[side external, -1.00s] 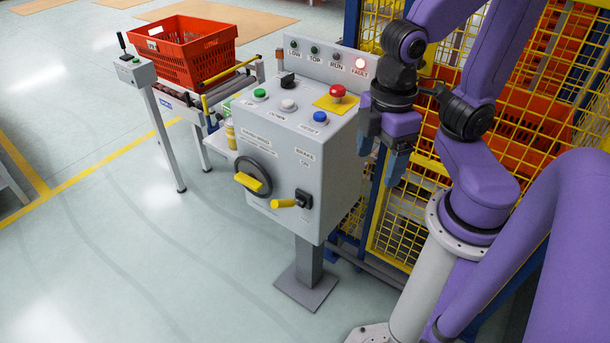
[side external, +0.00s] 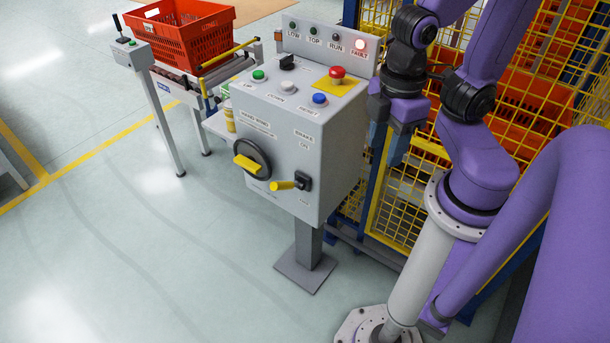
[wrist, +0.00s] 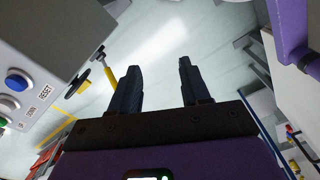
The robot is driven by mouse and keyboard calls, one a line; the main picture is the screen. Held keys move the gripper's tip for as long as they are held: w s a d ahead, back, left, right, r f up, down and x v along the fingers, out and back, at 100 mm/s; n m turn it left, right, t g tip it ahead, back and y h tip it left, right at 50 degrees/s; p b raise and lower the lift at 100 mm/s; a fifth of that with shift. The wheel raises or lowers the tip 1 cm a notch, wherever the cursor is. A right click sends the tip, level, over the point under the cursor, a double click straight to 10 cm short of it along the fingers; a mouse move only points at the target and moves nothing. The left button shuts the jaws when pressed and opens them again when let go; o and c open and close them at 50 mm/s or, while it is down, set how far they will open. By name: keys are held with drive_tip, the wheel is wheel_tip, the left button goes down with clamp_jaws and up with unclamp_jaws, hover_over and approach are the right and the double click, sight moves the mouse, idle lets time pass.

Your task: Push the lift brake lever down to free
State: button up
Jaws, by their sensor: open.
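The brake lever (side external: 281,186) has a yellow grip on a black pivot, low on the right of the grey console's front face, under a label reading BRAKE ON. Its grip points left, about level. In the wrist view a yellow grip on a dark mount (wrist: 109,76), apparently this lever, shows left of my fingers. My gripper (side external: 388,140) hangs to the right of the console, apart from it, its fingers partly hidden against the cage. In the wrist view my gripper (wrist: 158,80) is open with nothing between its two dark fingers.
The console (side external: 290,145) carries a hand wheel (side external: 250,160) with a yellow handle left of the lever, and red, blue, white and green buttons on top. The FAULT lamp (side external: 360,44) glows. Yellow mesh (side external: 400,225) stands behind my arm. Floor in front is clear.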

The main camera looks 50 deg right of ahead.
drive_tip(key=shift+w+a+m, duration=0.1)
drive_tip(key=shift+w+m, duration=0.2)
drive_tip(key=c, duration=0.5)
drive_tip(key=w+m, duration=0.1)
drive_tip(key=m, duration=0.1)
drive_tip(key=w+a+m, duration=0.1)
drive_tip(key=w+m, duration=0.3)
drive_tip(key=shift+w+a+f+m, duration=0.15)
drive_tip(key=shift+a+m, duration=0.15)
drive_tip(key=shift+m, duration=0.1)
clamp_jaws()
drive_tip(key=w+d+f+m, duration=0.1)
drive_tip(key=w+m, duration=0.8)
drive_tip(key=m, duration=0.2)
drive_tip(key=w+f+m+g, duration=0.1)
drive_tip(key=w+f+m, duration=0.1)
drive_tip(key=w+m, duration=0.6)
drive_tip(key=shift+w+d+f+m, duration=0.3)
drive_tip(key=shift+w+d+m, duration=0.05)
drive_tip(key=shift+m, duration=1.65)
